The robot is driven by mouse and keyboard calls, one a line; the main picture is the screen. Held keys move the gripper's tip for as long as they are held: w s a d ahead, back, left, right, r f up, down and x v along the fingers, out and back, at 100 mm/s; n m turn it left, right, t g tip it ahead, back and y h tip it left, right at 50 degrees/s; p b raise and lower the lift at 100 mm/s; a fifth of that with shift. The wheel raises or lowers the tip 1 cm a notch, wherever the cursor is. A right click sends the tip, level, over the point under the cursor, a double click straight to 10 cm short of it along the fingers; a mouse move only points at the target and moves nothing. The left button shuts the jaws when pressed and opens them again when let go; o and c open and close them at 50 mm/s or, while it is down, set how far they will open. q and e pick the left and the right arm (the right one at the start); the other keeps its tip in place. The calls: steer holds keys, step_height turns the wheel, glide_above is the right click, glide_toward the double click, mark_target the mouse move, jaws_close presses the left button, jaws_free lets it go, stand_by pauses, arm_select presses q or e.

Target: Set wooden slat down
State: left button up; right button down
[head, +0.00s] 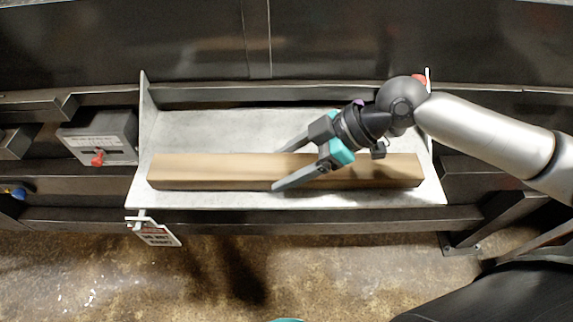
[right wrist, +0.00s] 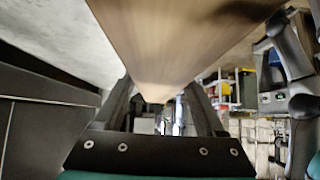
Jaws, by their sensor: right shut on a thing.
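The wooden slat (head: 215,171) is a long brown beam lying lengthwise from left to right over the pale metal tray (head: 200,125) in the head view. My right gripper (head: 283,168) reaches in from the right, with one finger on the far side of the slat and one on the near side. It is shut on the slat near its middle. In the right wrist view the slat (right wrist: 180,45) fills the upper middle between the fingers. I cannot tell whether the slat touches the tray.
The tray has upright side plates at its left and right ends. A grey box with a red switch (head: 98,158) is left of the tray. A small white tag (head: 157,235) hangs at its front left corner. Dark metal rails run along the front and back.

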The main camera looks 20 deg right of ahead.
steer(key=shift+f, duration=0.15)
jaws_free()
steer(key=shift+f, duration=0.2)
steer(key=shift+r, duration=0.1)
steer(key=v, duration=1.2)
stand_by(0.4)
